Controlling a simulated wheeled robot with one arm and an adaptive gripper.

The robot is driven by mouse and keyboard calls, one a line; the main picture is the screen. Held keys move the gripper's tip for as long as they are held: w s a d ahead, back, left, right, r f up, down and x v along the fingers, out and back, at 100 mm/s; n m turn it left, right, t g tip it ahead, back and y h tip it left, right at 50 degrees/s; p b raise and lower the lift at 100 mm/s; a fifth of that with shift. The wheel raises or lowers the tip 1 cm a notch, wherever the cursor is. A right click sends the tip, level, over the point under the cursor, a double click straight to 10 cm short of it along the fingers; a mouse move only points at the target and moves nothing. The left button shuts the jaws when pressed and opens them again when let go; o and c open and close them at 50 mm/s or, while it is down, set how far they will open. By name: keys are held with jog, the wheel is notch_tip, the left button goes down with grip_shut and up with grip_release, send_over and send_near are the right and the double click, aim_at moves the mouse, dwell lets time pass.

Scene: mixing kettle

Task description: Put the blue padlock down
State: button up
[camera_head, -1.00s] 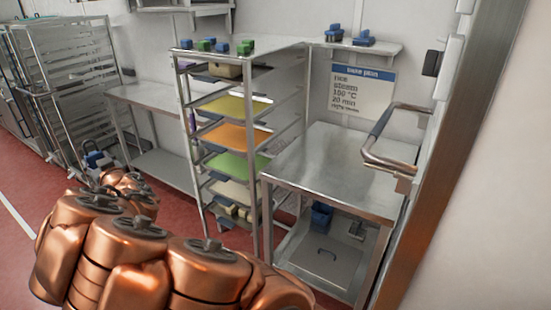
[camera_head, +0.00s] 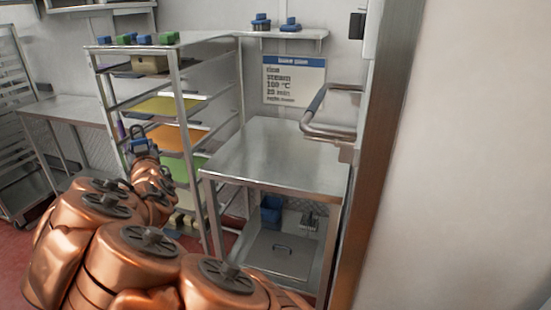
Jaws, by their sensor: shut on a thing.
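My copper-coloured arm reaches in from the lower left of the head view, and my gripper (camera_head: 142,153) is at its far end, in front of the tray rack. It is shut on a small blue padlock (camera_head: 138,146), whose dark shackle points up. The padlock is held in the air, with the rack's orange and green trays behind it. The fingers are small and partly hidden by my arm, so their exact grip on the padlock is hard to see.
A bare steel table (camera_head: 272,158) stands right of the rack (camera_head: 178,110). Blue and green blocks (camera_head: 145,39) sit on the rack top. A wall shelf (camera_head: 250,33) holds two blue items. A blue bin (camera_head: 271,212) is below the table.

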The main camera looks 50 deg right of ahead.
jog(key=s+d+f+m+g+h+b, duration=0.2)
jog(key=s+d+f+h+b, duration=0.15)
jog(key=s+d, duration=0.3)
jog(key=s+d+f+m+g+h+b, duration=0.2)
jog(key=s+d+f+m+h+b, duration=0.15)
jog(key=s+d+b, duration=0.35)
jog(key=m+g+h+b, duration=0.35)
jog(key=g+b, duration=0.25)
jog(key=b, duration=0.2)
send_near(295, 173)
jog(key=s+a+r, duration=0.2)
jog(key=a+r, duration=0.3)
jog(key=a, duration=0.2)
jog(key=shift+m, duration=0.3)
jog(key=p+x, duration=0.2)
jog(key=x, duration=0.2)
jog(key=p+x, duration=0.3)
jog(key=x, duration=0.1)
jog(key=p+x, duration=0.3)
jog(key=x, duration=0.1)
jog(key=shift+s+d+f, duration=0.15)
jog(key=shift+d+f, duration=0.1)
jog(key=shift+d, duration=0.25)
jog(key=shift+x, duration=2.3)
jog(key=shift+f, duration=0.4)
jog(key=shift+f, duration=0.65)
jog(key=o, duration=1.2)
jog(key=shift+c, duration=0.2)
